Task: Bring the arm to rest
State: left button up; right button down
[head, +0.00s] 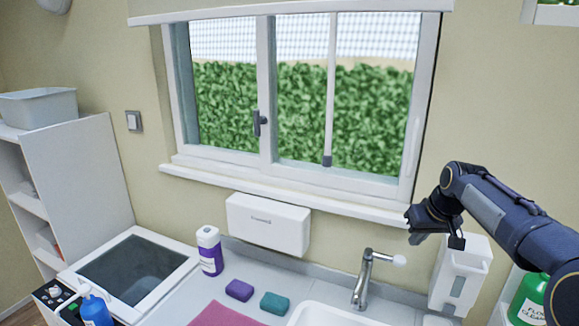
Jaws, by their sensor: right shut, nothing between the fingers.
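My right arm comes in from the right edge, raised in front of the wall. My right gripper (433,240) is at its end, just below the window sill and in front of the white wall dispenser, which it partly covers. It is shut and empty, pointing down and left, clear of the counter. My left arm and gripper do not show.
A counter with a sink (325,316) and a tap (366,275) lies below. On it are a purple-labelled bottle (210,252), a purple sponge (239,290), a teal sponge (275,303) and a pink cloth (222,315). A dispenser (460,272) and a green bottle (530,300) stand right.

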jog(key=s+a+f+m+y+b, duration=0.1)
jog(key=s+a, duration=0.1)
jog(key=s, duration=0.8)
jog(key=s+a+y+b, duration=0.1)
jog(key=s+a, duration=0.1)
jog(key=s, duration=0.8)
jog(key=s+a+f, duration=0.3)
jog(key=s+f, duration=0.2)
jog(key=s, duration=0.3)
jog(key=s+a+f+t+b, duration=0.1)
jog(key=s+a+f, duration=0.3)
jog(key=s, duration=0.4)
jog(key=shift+f+m+y, duration=0.4)
jog(key=shift+f, duration=0.3)
